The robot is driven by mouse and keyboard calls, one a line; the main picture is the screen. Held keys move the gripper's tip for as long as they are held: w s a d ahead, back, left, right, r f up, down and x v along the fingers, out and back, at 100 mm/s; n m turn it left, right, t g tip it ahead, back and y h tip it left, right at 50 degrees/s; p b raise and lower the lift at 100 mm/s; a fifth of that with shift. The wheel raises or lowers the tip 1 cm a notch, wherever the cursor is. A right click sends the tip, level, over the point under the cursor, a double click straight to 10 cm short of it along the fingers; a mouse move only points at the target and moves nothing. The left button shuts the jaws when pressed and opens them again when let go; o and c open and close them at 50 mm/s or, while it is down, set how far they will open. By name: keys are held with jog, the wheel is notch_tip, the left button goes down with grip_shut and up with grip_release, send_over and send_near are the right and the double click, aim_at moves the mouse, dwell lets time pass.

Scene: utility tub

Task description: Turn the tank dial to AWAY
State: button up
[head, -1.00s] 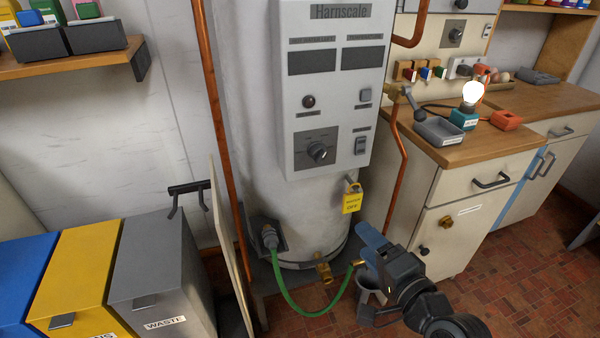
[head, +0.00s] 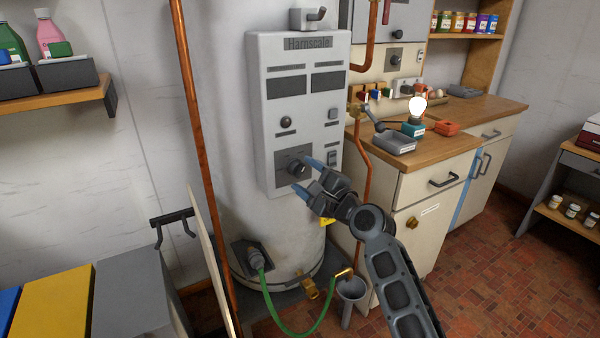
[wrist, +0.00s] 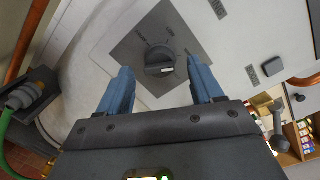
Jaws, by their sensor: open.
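The tank dial (head: 298,169) is a dark round knob on a grey square plate (head: 284,160), low on the white control panel of the tank. My gripper (head: 307,178) is open, with blue fingers, close in front of the dial. In the wrist view its fingertips (wrist: 158,80) stand to either side below the dial, with a gap between them and nothing held. Contact with the dial cannot be made out.
A copper pipe (head: 362,190) runs down just right of the panel. A green hose (head: 290,325) hangs below. The wooden counter (head: 455,130) with a lit bulb (head: 417,106) stands to the right.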

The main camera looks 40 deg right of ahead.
aim_at(298, 169)
jog(key=shift+w+d, duration=0.15)
jog(key=shift+w, duration=0.55)
jog(key=shift+w+d, duration=0.1)
jog(key=shift+w, duration=0.6)
jog(key=shift+c, duration=0.3)
jog(key=c, duration=1)
